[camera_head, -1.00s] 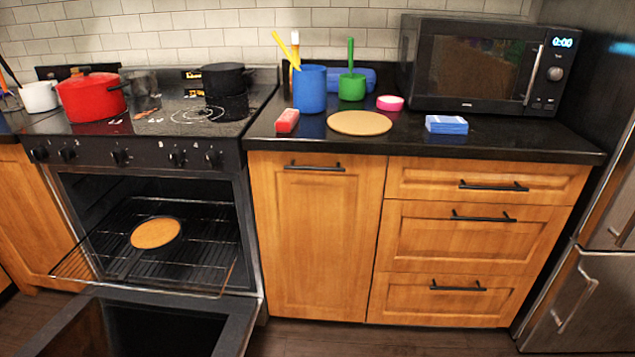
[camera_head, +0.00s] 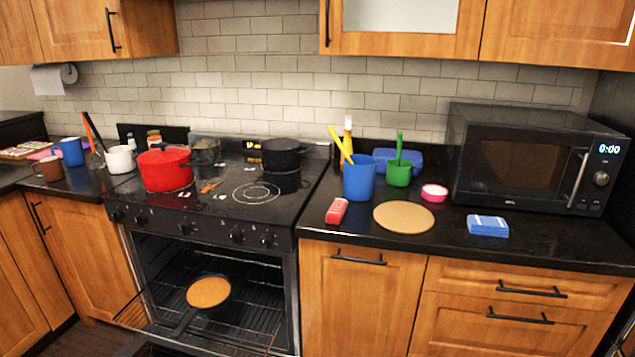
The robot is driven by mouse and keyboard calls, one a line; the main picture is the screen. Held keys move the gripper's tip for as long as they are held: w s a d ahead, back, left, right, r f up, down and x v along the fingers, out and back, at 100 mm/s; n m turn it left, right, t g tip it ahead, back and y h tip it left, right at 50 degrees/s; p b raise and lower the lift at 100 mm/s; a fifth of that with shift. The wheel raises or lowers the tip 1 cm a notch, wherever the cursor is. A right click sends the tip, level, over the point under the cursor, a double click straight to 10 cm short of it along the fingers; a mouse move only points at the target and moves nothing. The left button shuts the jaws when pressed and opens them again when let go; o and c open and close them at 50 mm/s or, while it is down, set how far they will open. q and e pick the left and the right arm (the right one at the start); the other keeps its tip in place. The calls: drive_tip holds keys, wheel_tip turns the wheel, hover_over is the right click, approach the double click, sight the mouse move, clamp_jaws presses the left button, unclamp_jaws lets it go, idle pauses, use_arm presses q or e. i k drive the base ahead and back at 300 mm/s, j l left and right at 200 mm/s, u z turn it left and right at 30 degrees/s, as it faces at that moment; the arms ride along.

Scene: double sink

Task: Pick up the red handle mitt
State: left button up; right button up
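A small red item (camera_head: 337,211), which looks like the red handle mitt, lies on the black counter just right of the stove. It is near the counter's front edge, in front of the blue utensil holder (camera_head: 358,180) and left of the round tan board (camera_head: 403,217). Its fine shape is too small to make out. Neither of my grippers shows in the head view.
The oven is open, with a pan (camera_head: 209,292) on its pulled-out rack. A red pot (camera_head: 165,169) and a black pot (camera_head: 283,154) stand on the stovetop (camera_head: 225,190). Right of the board are a blue sponge-like block (camera_head: 488,226) and a microwave (camera_head: 535,160).

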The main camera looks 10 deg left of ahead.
sight(335, 213)
drive_tip(key=j+u, duration=0.15)
drive_tip(key=u, duration=1.2)
drive_tip(key=z, duration=1.25)
drive_tip(key=u, duration=0.35)
drive_tip(key=i+l+u, duration=0.1)
drive_tip(key=l+u, duration=0.95)
drive_tip(key=u, duration=0.15)
drive_tip(key=l+u, duration=0.4)
drive_tip(key=k+j, duration=0.05)
